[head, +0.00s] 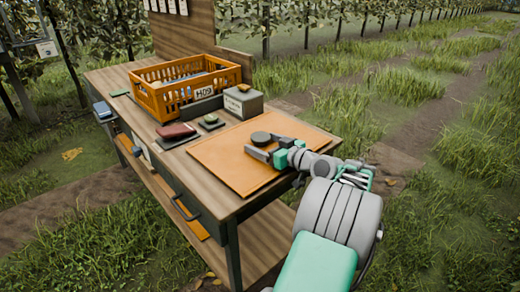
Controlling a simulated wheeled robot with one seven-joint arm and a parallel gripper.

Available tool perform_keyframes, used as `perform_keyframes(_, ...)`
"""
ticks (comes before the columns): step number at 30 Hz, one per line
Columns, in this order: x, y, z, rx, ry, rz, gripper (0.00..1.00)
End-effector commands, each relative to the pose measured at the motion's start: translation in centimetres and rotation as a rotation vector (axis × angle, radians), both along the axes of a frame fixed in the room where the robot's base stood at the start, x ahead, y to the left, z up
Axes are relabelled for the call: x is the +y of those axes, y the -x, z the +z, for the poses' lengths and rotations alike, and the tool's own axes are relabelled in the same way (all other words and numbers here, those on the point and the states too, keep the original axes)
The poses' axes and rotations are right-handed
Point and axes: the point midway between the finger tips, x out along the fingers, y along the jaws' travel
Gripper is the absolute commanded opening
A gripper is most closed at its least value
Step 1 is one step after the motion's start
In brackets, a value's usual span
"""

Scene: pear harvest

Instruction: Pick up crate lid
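The crate lid (222,163) is a flat orange-brown board lying on the near right part of the wooden workbench. A dark round knob (261,137) stands on it, near its far right half. My gripper (261,146) reaches in from the right, low over the lid. Its two grey fingers are spread apart, with the fingertips pointing left towards the knob. I cannot tell whether either finger touches the knob. The orange slatted crate (165,105) stands open on the far part of the bench, with some bluish-grey contents partly hidden by its walls.
A grey-green box (243,102) with a label stands between crate and lid. A dark red item (176,131) and a small dark scale-like pad (210,122) lie left of the lid. A raised back board (184,32) borders the bench; grass surrounds it.

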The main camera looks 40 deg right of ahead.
Motion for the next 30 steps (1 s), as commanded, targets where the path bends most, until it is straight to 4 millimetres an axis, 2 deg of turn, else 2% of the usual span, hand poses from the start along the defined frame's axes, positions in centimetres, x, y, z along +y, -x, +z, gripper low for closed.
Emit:
perform_keyframes(3,-0.03,-0.79,-0.13,0.0,0.0,-0.002,0.86)
perform_keyframes(8,-0.15,-0.7,-0.09,0.0,0.001,-0.004,0.86)
perform_keyframes(30,-0.23,-0.6,-0.12,0.001,0.0,-0.006,0.26)
